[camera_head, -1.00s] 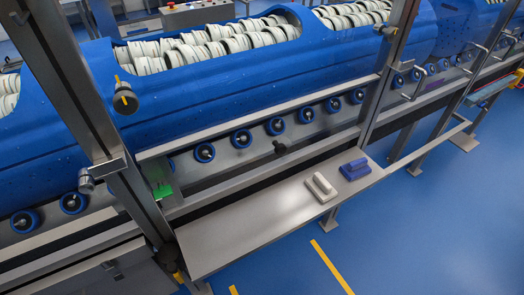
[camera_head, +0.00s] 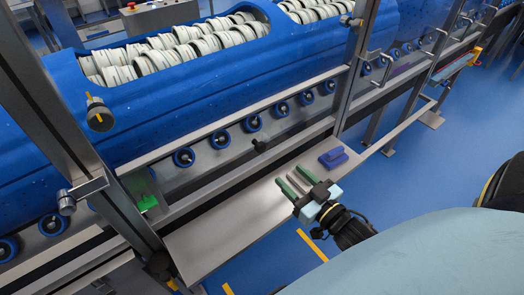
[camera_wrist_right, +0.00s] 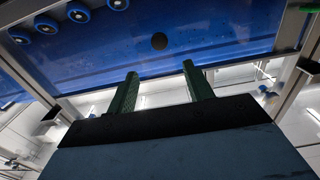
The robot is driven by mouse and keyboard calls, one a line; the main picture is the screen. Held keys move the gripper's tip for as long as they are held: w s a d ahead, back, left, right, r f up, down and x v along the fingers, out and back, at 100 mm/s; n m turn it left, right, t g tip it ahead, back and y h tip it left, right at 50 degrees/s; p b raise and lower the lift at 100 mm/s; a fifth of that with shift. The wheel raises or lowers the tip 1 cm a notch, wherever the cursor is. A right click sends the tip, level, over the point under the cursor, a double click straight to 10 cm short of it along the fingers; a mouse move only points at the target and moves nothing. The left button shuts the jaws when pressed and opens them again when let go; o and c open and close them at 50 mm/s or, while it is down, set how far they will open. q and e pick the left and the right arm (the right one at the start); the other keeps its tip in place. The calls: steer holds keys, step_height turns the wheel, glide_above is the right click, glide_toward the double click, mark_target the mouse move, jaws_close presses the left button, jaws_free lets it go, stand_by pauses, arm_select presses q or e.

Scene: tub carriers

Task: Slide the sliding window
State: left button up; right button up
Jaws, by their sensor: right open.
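The sliding window looks like a clear pane in the metal frame in front of the blue machine; its edges are hard to make out. A small black round knob (camera_head: 260,146), seemingly on the pane, shows in the head view near the frame's lower rail. It also shows in the right wrist view (camera_wrist_right: 159,41), above and beyond the fingertips. My right gripper (camera_head: 291,174) is over the shelf, to the right of and nearer than the knob. Its two green fingers (camera_wrist_right: 160,70) are apart with nothing between them, and it is clear of the knob. My left gripper is not in view.
A metal shelf (camera_head: 215,232) runs below the frame. A blue handled block (camera_head: 333,158) lies on it beside my right gripper; a pale one is mostly hidden behind the gripper. Metal posts (camera_head: 357,75) stand either side of the opening. Blue floor (camera_head: 420,180) lies open at right.

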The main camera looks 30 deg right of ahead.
mark_target(262, 149)
steer(key=w, duration=0.7)
steer(key=w+a, duration=0.1)
steer(key=w, duration=0.3)
steer(key=shift+w, duration=0.25)
jaws_close()
